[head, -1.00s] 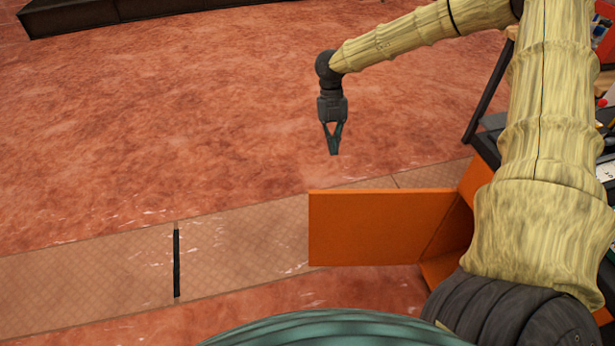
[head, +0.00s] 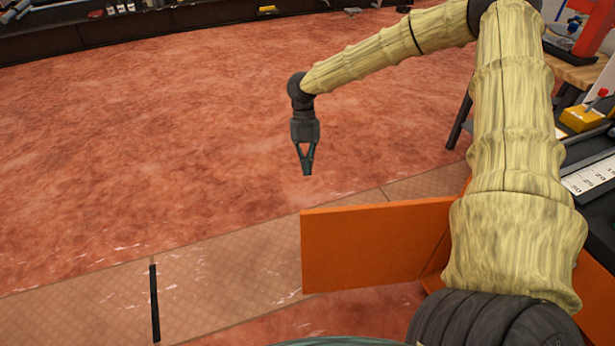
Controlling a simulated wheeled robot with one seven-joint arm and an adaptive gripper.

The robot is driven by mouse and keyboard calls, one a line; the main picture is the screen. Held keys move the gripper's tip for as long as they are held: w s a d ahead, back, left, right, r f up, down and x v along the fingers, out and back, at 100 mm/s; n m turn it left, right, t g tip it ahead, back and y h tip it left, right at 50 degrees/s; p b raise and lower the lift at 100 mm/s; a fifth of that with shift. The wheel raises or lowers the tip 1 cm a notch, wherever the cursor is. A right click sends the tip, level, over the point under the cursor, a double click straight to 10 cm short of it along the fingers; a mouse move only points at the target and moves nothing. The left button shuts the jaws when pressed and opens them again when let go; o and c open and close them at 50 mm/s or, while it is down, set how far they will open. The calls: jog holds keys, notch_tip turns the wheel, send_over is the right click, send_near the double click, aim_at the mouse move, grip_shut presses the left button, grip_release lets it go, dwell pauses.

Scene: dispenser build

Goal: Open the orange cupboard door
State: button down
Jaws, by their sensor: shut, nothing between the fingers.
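The orange cupboard door (head: 372,245) stands swung out from the cupboard, jutting left over the floor. The orange cupboard body (head: 440,250) shows only as a narrow strip beside my arm, which hides the rest. My gripper (head: 307,172) points down, shut and empty. In the picture it is above the door's left end, over the red floor, with a visible gap between them. No handle shows on the side of the door that I see.
Right of my arm are a dark worktop with a yellow block (head: 583,118) and a white marked strip (head: 590,178). A wooden table (head: 575,72) stands behind. A dark bench (head: 150,32) runs along the back. The red floor (head: 150,150) on the left is open.

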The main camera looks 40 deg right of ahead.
jog(key=s+a+f, duration=0.3)
jog(key=s+f, duration=0.3)
jog(key=f, duration=0.2)
jog(key=shift+s+a, duration=0.2)
dwell(0.3)
